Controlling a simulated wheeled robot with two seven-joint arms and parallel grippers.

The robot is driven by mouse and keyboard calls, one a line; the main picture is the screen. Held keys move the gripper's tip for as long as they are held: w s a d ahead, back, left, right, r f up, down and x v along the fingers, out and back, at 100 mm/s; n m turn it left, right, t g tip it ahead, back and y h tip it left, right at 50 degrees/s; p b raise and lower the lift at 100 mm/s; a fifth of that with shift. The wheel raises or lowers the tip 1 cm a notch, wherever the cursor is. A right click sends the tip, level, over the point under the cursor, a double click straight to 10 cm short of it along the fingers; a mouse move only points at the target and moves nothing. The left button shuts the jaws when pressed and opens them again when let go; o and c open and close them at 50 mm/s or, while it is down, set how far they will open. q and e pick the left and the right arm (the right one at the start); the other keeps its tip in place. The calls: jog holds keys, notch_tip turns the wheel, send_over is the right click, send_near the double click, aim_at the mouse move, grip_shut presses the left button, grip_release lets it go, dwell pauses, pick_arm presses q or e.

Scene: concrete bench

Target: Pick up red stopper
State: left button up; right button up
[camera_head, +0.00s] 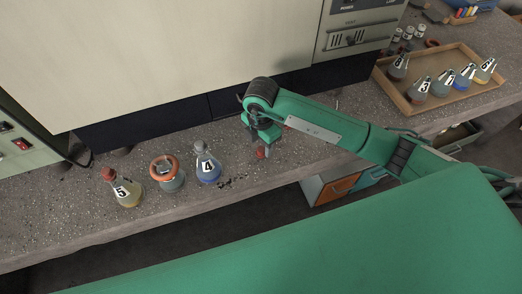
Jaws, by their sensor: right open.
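A small red stopper (261,152) stands out on the bench just below my right gripper (262,143). The right gripper points down at it with open jaws, and its fingers partly hide the stopper. I cannot tell whether the fingers touch it. Another red stopper (108,174) sits in the neck of the yellow flask marked 5 (127,193) at the left. The blue flask marked 4 (207,169) stands left of the gripper. My left gripper is out of view.
A flask with an orange ring (168,175) stands between flasks 5 and 4. Dark crumbs lie on the concrete bench (225,203) near flask 4. A large cream machine (170,60) rises behind. A wooden tray (415,108) with several numbered flasks is at the right.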

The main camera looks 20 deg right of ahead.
notch_tip(320, 180, down, 2)
jog(key=shift+f, duration=0.1)
jog(key=c, duration=1)
grip_shut()
jog(key=shift+r, duration=0.25)
